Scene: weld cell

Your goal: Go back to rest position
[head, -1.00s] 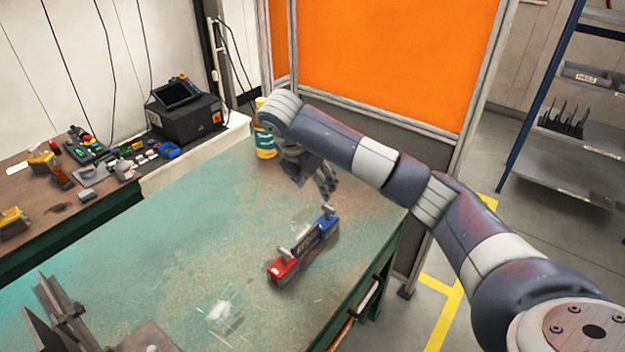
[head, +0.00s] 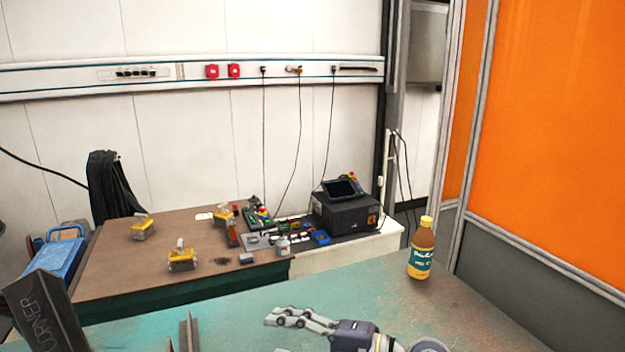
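My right gripper (head: 276,334) is in the head view at the bottom middle, over the green table (head: 235,310). Its arm comes in from the right along the lower edge. One grey jointed finger shows clearly, pointing left; a bit of the other shows at the bottom edge, with a gap between them. The gripper looks open and nothing shows in it. The rest of the arm is cut off by the frame. My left gripper is not in view.
A yellow-capped bottle (head: 421,250) stands on the table's far right part. A dark angled piece marked CORNER (head: 45,312) is at the lower left. An orange screen (head: 550,130) stands right.

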